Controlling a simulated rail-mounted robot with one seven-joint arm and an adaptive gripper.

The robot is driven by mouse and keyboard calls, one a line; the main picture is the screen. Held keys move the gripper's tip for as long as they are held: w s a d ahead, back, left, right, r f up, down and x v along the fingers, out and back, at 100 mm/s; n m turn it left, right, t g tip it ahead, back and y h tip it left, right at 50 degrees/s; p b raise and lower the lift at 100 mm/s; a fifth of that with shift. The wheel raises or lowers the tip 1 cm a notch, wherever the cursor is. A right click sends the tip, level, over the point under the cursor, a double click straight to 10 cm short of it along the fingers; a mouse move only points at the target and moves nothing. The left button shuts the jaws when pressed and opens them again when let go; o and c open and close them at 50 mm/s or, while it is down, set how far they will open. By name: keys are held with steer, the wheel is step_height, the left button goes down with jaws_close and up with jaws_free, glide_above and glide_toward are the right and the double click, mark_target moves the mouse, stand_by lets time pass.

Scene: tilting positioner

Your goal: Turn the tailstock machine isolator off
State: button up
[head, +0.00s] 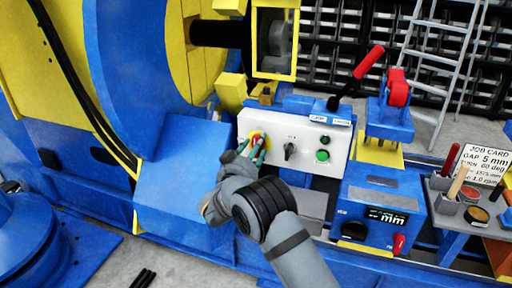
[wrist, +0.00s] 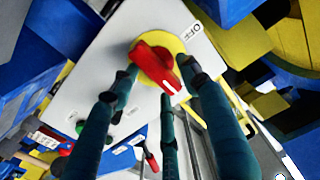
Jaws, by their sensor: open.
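The isolator is a red rotary handle on a round yellow plate (wrist: 178,44), set on a pale control panel (head: 309,136). In the wrist view the red handle (wrist: 156,64) lies between the fingers, and an OFF label (wrist: 195,27) shows beside the yellow plate. My gripper (head: 256,146) is at the left end of the panel in the head view, its teal fingers largely covering the isolator. In the wrist view my gripper (wrist: 162,88) is open, with its fingers around the handle. I cannot tell whether any finger touches it.
A blue gauge box (head: 378,213) stands in front to the right. The large blue positioner body (head: 180,170) is at left.

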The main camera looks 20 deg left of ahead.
steer(key=shift+c, duration=0.7)
jaws_close()
steer(key=n+p, duration=0.1)
steer(key=n, duration=0.2)
steer(key=n+p, duration=0.2)
steer(key=a+n+p, duration=0.1)
steer(key=n+p, duration=0.1)
steer(key=n, duration=0.1)
steer(key=shift+r+n, duration=0.15)
steer(key=shift+n, duration=0.15)
steer(key=shift+a+f+n+p, duration=0.15)
steer(key=shift+n+p, duration=0.45)
steer(key=shift+n, duration=0.95)
steer(key=shift+a+f+n+p, duration=0.15)
steer(key=shift+n+p, duration=0.4)
steer(key=shift+n, duration=1.05)
steer(key=shift+a+f+n+p, duration=0.15)
steer(key=shift+n+p, duration=0.45)
steer(key=shift+n, duration=0.95)
steer(key=shift+d, duration=0.1)
steer(key=shift+o, duration=0.7)
jaws_free()
